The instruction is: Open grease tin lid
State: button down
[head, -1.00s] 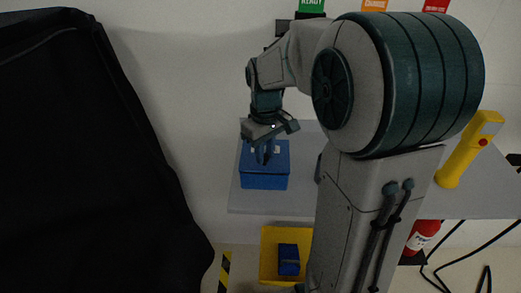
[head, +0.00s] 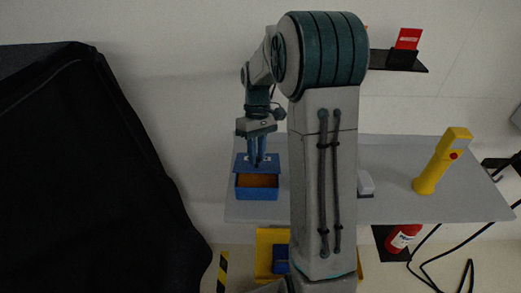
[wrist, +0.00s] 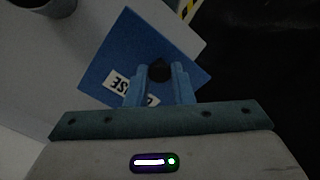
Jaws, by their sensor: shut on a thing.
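The blue grease tin (head: 257,194) stands on the grey tabletop, and its brown-orange inside shows in the head view. Its blue lid (head: 241,163) is off the front of the opening, raised at the back; I cannot tell whether it still touches the tin. My gripper (head: 257,162) points down at the lid. In the wrist view, the fingers of my gripper (wrist: 159,82) are shut on the black knob (wrist: 160,70) of the lid (wrist: 130,58). The fingers partly hide the lid's white label (wrist: 116,82).
A yellow handheld device (head: 440,162) stands at the right of the grey table (head: 390,205). A small white object (head: 366,183) lies mid-table. A yellow bin (head: 265,248) and a red extinguisher (head: 401,238) are below. A black cover (head: 90,180) fills the left.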

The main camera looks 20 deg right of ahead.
jog(key=c, duration=1.3)
grip_release()
jog(key=shift+o, duration=0.2)
jog(key=shift+r, duration=0.1)
jog(key=b+v, duration=0.1)
jog(key=v, duration=1.2)
jog(key=shift+w+r, duration=0.2)
jog(key=shift+r, duration=0.1)
jog(key=shift+c, duration=0.3)
